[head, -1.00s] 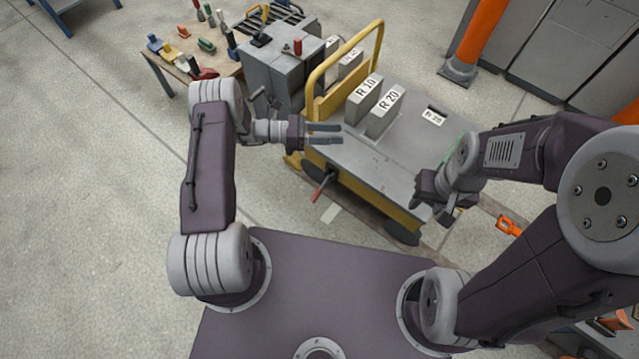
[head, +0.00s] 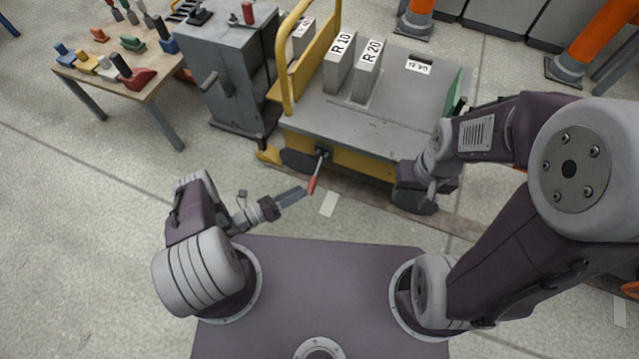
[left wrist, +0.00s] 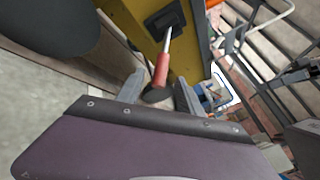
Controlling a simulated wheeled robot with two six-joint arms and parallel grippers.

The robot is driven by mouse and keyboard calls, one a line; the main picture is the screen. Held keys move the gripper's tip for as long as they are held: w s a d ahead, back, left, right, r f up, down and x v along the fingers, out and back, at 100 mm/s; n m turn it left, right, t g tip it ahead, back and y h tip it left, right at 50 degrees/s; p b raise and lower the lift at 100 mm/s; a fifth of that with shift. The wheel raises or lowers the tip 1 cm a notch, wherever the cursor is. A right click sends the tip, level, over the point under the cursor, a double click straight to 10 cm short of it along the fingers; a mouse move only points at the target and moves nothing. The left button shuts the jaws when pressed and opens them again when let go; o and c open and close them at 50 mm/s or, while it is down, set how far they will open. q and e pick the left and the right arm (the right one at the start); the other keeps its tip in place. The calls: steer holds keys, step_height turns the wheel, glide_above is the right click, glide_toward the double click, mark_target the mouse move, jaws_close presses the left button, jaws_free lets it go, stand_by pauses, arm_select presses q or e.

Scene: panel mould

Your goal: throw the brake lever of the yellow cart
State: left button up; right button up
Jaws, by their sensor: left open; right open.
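The yellow cart (head: 360,160) stands ahead, with a grey deck and a yellow push frame. Its brake lever (head: 314,178) has a red grip and hangs from a dark mount on the near side. My left gripper (head: 300,194) is beside the red grip, fingers pointing toward it. In the left wrist view the lever (left wrist: 161,70) has its red grip at the opening between the spread fingers of the left gripper (left wrist: 158,92); no closure on it shows. My right gripper (head: 420,188) is by the cart's near right corner, its fingers hard to make out.
Blocks marked R 10 (head: 338,62) and R 20 (head: 367,70) stand on the deck. A grey cabinet (head: 228,75) and a wooden table (head: 150,80) with tools are to the left. Orange posts (head: 600,35) stand at back right. Floor at left is clear.

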mark_target(315, 177)
arm_select(q)
steer(key=b+x, duration=0.2)
steer(key=x, duration=0.7)
steer(key=shift+b, duration=0.35)
jaws_close()
stand_by(0.9)
